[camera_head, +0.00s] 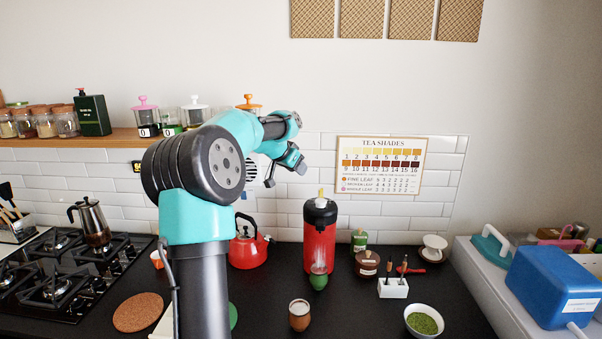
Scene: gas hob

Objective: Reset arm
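My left arm rises from the bottom edge and bends at a large black and teal joint. Its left gripper (271,181) shows small and partly turned away in front of the tiled wall, above the red kettle (248,250). I see nothing clearly held, but the finger gap is too small to judge. The arm hides part of the counter and shelf behind it. My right gripper is not in view.
A gas hob (65,280) with a moka pot (91,222) is at left. A red dispenser (319,240), brown cup (299,315) and bowl of green powder (424,321) stand on the black counter. A blue box (553,285) is at right. Jars line the shelf (110,138).

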